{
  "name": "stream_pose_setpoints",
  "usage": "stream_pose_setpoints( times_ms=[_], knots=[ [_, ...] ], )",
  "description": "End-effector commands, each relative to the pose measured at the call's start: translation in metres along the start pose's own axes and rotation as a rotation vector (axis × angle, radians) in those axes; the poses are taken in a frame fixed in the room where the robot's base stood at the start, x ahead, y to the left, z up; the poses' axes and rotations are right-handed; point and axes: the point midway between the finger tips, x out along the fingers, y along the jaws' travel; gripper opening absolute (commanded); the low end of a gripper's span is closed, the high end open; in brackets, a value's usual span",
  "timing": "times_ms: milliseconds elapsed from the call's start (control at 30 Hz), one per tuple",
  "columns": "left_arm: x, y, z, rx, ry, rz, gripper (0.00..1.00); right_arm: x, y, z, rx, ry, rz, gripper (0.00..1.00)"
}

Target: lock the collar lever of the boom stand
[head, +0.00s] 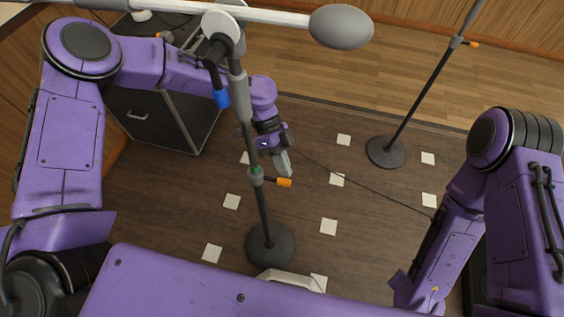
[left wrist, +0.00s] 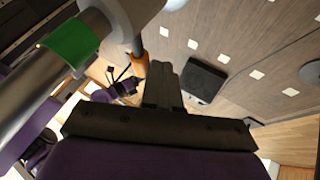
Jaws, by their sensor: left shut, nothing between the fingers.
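The boom stand rises from a round dark base (head: 270,246) in the head view. Its collar (head: 256,176) carries a green band, and a lever with an orange tip (head: 284,182) sticks out to the right. The green band (left wrist: 72,42) and the orange lever tip (left wrist: 139,62) also show in the left wrist view. My left gripper (head: 286,163) is just above the lever in the head picture. Its fingers (left wrist: 164,80) are shut and empty, close beside the orange tip; I cannot tell whether they touch. My right gripper is not visible.
A blue-tipped handle (head: 221,98) hangs near the top of the stand, below the boom with its grey end (head: 341,27). A second stand (head: 386,152) is at the back right. A dark cabinet (head: 150,120) is at the left. A cable crosses the floor with white squares.

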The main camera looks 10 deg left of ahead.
Motion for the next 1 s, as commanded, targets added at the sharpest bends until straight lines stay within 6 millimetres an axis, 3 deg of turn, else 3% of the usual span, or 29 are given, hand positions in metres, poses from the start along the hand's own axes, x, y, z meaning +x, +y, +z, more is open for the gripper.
stream_pose_setpoints(
  times_ms=[633,767,1000],
  knots=[
    [-0.004,0.0,0.0,-0.001,0.001,-0.002,0.0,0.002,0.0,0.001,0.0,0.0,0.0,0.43],
    [-0.024,-0.001,0.001,0.0,0.002,-0.006,0.0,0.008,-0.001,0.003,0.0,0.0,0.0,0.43],
    [-0.077,-0.001,0.001,0.0,0.002,-0.005,0.0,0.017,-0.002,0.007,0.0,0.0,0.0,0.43]
  ],
)
